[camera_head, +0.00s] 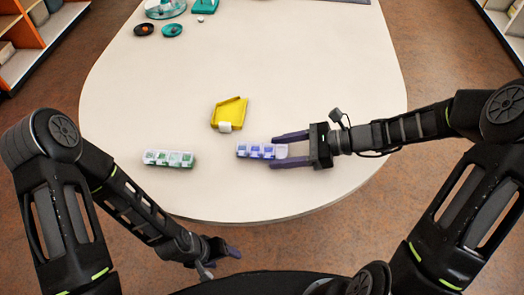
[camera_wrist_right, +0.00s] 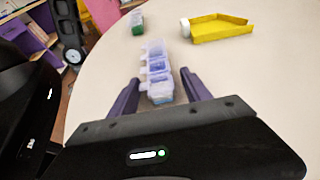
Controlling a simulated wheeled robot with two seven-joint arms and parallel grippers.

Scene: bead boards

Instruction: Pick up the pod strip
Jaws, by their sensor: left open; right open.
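A pod strip with blue contents (camera_head: 256,150) lies on the table near its front edge. In the right wrist view the blue strip (camera_wrist_right: 156,68) points away from me, its near end between the fingers. A second pod strip with green contents (camera_head: 168,158) lies to its left; its end shows in the right wrist view (camera_wrist_right: 137,22). My right gripper (camera_head: 290,150) is open with its purple fingers on either side of the blue strip's right end; I cannot tell whether they touch it. My left gripper (camera_head: 222,258) is open and empty, off the table's front edge.
A yellow tray (camera_head: 230,110) with a white piece at its near end lies behind the blue strip. Dark and teal round dishes (camera_head: 158,30) and other teal items stand at the table's far left.

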